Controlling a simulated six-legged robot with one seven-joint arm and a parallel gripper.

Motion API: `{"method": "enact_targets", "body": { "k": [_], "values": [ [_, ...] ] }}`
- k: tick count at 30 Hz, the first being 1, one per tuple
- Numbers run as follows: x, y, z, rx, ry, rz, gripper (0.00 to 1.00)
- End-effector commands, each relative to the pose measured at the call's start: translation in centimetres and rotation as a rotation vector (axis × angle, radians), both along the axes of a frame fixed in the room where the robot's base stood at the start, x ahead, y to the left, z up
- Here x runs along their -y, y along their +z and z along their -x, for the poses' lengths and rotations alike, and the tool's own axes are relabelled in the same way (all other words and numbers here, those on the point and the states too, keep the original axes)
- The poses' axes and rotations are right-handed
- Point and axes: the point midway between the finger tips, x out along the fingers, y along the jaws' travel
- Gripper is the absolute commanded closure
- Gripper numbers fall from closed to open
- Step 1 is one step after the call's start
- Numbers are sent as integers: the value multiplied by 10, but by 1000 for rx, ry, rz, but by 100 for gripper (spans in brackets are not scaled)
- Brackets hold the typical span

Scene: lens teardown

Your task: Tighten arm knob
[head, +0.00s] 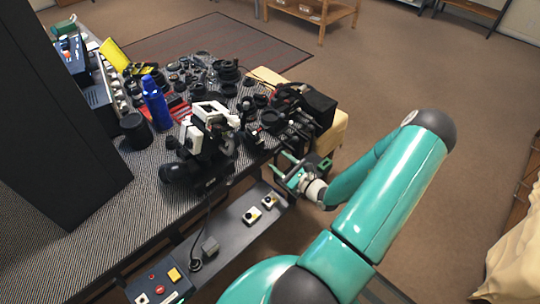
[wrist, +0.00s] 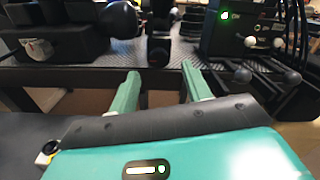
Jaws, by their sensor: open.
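My gripper (head: 287,168) is open and empty at the table's front edge. Its two green fingers show spread apart in the wrist view (wrist: 160,78), with nothing between them. Several dark round knobs are in view, and I cannot tell which is the arm knob. A large black ball-shaped knob (wrist: 118,20) is ahead, left of and above the fingers. Two smaller black knobs on levers, one nearer (wrist: 242,75) and one farther right (wrist: 292,77), are right of the fingers. My gripper touches none of them.
The patterned table (head: 90,225) holds a white and black instrument (head: 207,125), a blue bottle (head: 155,102) and many lens parts. A black device (head: 310,105) stands at the right end. A grey control shelf (head: 225,235) with buttons runs along the front. The floor at right is clear.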

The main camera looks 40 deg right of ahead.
Motion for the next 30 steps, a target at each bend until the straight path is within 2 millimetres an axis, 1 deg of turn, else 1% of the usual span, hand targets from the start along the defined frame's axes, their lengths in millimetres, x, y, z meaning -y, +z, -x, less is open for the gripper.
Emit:
{"method": "enact_targets", "body": {
  "k": [1, 3, 6, 9, 12, 19, 20, 21, 26, 27, 30],
  "values": [
    [-1, 0, -11, 0, 2, 0, 51],
    [-3, 0, -24, 0, 2, -1, 51],
    [-3, 0, -38, 0, 3, 0, 51],
    [-5, 0, -48, -1, 4, 0, 51],
    [-5, 0, -52, -1, 4, 0, 51],
    [-5, 0, -52, -1, 3, 0, 51],
    [-5, 0, -52, -1, 3, 0, 55],
    [-5, 0, -52, -1, 3, 0, 63],
    [-5, 0, -52, -1, 3, 0, 95],
    [-5, 0, -52, -1, 3, 0, 96],
    [-5, 0, -52, -1, 3, -1, 96]
  ]
}}
